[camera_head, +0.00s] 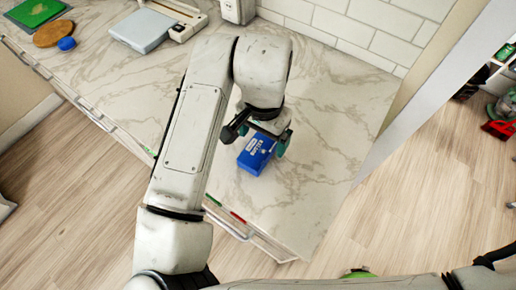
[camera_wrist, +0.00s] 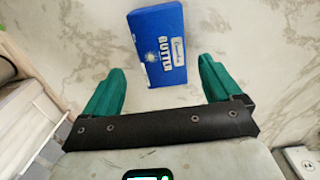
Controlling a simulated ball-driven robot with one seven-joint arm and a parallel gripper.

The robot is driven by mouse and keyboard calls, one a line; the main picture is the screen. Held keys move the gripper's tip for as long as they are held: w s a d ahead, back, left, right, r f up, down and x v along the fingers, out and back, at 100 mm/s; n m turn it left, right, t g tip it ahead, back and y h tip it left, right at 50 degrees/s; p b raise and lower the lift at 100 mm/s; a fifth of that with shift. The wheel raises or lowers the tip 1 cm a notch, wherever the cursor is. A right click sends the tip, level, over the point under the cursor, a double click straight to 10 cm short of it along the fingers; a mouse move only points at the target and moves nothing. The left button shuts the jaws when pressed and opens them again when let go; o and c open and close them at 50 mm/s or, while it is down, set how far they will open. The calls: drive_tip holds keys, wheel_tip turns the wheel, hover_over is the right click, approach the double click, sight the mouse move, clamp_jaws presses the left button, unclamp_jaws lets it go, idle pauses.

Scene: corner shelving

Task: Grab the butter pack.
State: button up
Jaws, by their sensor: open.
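The butter pack (camera_head: 256,155) is a blue box with white lettering, lying on the marble counter (camera_head: 320,190) below the end of my arm. In the wrist view the butter pack (camera_wrist: 160,45) is ahead of my gripper (camera_wrist: 157,88), its near end roughly between the two green fingers. The fingers are spread wide, with space on both sides of the pack. In the head view my gripper (camera_head: 262,137) is directly above and around the pack's far end, partly hidden by my wrist.
A grey-white scale-like device (camera_head: 145,30), a round wooden board (camera_head: 53,33), a blue item (camera_head: 67,43) and a green board (camera_head: 36,10) sit at the upper left. A tiled wall (camera_head: 350,35) stands behind the counter. The counter right of the pack is clear.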

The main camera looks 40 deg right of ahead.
sight(261, 145)
drive_tip(key=shift+w+a+f+p, duration=0.15)
drive_tip(key=shift+f+p, duration=0.3)
drive_tip(key=shift+f, duration=1.9)
drive_tip(key=shift+c, duration=0.3)
drive_tip(key=c, duration=1.2)
drive_tip(key=shift+o, duration=0.2)
drive_tip(key=shift+r, duration=0.1)
